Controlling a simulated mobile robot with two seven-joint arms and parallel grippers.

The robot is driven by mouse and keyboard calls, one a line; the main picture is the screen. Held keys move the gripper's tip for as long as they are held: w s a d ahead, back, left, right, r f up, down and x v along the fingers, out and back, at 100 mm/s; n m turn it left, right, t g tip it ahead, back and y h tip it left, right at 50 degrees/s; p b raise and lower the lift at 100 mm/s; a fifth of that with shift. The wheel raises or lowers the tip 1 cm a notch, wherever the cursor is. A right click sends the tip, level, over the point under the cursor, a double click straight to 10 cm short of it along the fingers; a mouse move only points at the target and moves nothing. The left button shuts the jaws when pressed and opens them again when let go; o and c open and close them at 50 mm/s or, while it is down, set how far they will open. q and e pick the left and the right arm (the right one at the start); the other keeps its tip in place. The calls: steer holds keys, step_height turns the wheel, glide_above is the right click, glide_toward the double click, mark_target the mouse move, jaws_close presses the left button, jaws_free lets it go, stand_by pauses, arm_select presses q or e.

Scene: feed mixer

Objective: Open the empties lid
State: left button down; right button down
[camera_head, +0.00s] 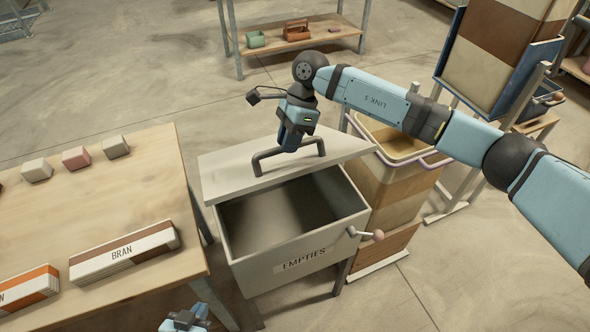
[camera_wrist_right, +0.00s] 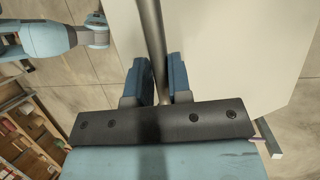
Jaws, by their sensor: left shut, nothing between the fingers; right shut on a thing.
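The grey bin labelled EMPTIES (camera_head: 303,262) stands right of the wooden table, its inside dark and showing no contents. My right gripper (camera_head: 291,146) is shut on the lid's dark bar handle (camera_head: 262,160). In the right wrist view, the handle (camera_wrist_right: 150,30) runs between the two blue fingers, with the pale lid (camera_wrist_right: 225,50) behind. My left gripper (camera_head: 186,320) is at the bottom edge of the head view, shut and empty, partly cut off.
The table (camera_head: 150,170) holds a BRAN packet (camera_head: 124,252), another packet (camera_head: 25,289) and several small blocks. A crank with a pinkish knob (camera_head: 377,236) sticks out of the bin's right side. A tan container (camera_head: 395,190) stands close behind right. A low shelf (camera_head: 300,40) is further back.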

steer(key=shift+w+a+r+b, duration=0.2)
steer(key=shift+w+r+b, duration=0.05)
steer(key=shift+w+r, duration=0.4)
steer(key=shift+w+a+r+b, duration=0.15)
steer(key=shift+w+r+b, duration=0.1)
steer(key=shift+w+r, duration=0.35)
steer(key=c, duration=1.4)
jaws_free()
steer(key=shift+c, duration=0.2)
steer(key=o, duration=0.3)
steer(key=shift+f, duration=0.1)
steer(key=shift+o, duration=0.4)
steer(key=shift+w+f, duration=0.1)
steer(key=shift+w, duration=0.05)
steer(key=b+v, duration=0.1)
steer(key=v, duration=1.3)
